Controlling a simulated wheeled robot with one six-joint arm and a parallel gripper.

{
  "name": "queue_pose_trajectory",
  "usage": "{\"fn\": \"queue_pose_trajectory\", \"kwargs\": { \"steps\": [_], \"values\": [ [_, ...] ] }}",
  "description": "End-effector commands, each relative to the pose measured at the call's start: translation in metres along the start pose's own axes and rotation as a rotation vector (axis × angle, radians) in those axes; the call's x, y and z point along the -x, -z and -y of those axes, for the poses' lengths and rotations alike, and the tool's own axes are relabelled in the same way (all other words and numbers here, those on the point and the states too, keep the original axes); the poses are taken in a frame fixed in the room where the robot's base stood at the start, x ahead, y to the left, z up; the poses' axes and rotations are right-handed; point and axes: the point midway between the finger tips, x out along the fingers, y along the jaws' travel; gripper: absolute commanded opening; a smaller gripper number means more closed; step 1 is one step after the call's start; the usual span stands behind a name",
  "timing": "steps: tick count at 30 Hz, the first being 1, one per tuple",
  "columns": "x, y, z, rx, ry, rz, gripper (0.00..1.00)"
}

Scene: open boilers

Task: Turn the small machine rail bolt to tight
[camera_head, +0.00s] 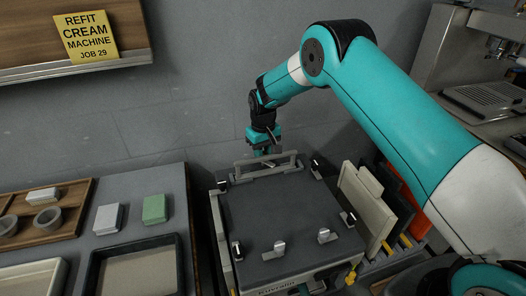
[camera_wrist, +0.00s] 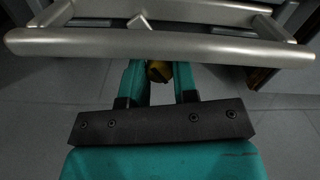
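The small machine (camera_head: 285,205) is a dark-topped box with a light metal frame, below the centre of the head view. A grey metal rail (camera_head: 262,164) runs along its far edge; in the wrist view the rail (camera_wrist: 160,46) crosses in front of my fingers. My teal gripper (camera_head: 267,150) points down at this rail. In the wrist view a small yellow and dark piece (camera_wrist: 158,72), perhaps the rail bolt, sits between the two fingers (camera_wrist: 159,78).
Small silver clips (camera_head: 324,236) stand on the machine's top. Cream panels (camera_head: 363,205) stand close on its right. A worktop (camera_head: 160,178) at left holds a wooden tray (camera_head: 70,226), white and green blocks (camera_head: 154,209) and dark-rimmed trays. A wall is behind.

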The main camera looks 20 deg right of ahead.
Motion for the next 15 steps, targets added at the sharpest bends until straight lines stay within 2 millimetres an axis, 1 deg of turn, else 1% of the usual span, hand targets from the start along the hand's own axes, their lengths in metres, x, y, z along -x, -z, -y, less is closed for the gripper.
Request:
{"fn": "queue_pose_trajectory", "kwargs": {
  "steps": [1, 2, 3, 10, 15],
  "values": [
    [0.0002, 0.0, -0.0001, 0.0, 0.0, 0.0, 0.14],
    [0.0002, 0.0, -0.0001, 0.0, 0.0, 0.0, 0.07],
    [0.0002, 0.0, -0.0001, 0.0, 0.0, 0.0, 0.03],
    [0.0, 0.0001, 0.0, -0.018, 0.0, 0.0, 0.03],
    [-0.0007, 0.0001, -0.0001, -0.083, 0.0, 0.0, 0.03]
  ]
}}
